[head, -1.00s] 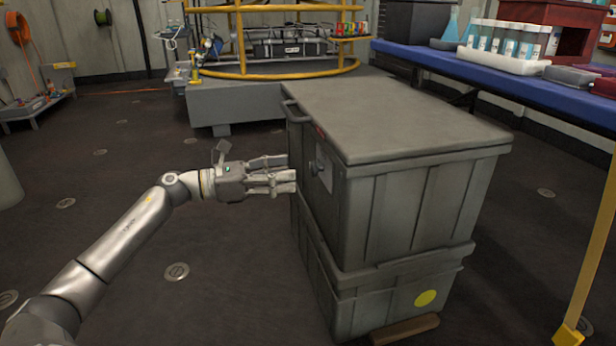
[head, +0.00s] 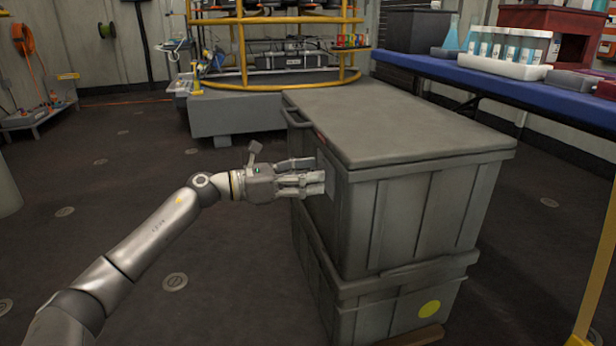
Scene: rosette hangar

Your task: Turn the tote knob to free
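The grey tote (head: 430,215) stands on top of another grey tote, with its lid (head: 395,125) shut. A light plate (head: 328,178) is on the tote's left-facing side. The knob on that plate is hidden behind my fingers. My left gripper (head: 312,176) is at the plate, its fingers pointing right toward the tote, with a gap showing between upper and lower fingers. I cannot tell whether the fingers touch the knob. My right gripper is not in view.
The lower tote (head: 370,312) carries a yellow round sticker and has a wooden block (head: 418,337) under it. A blue-topped table (head: 480,78) with a tube rack (head: 505,66) stands at right. A yellow-railed platform (head: 275,70) is behind.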

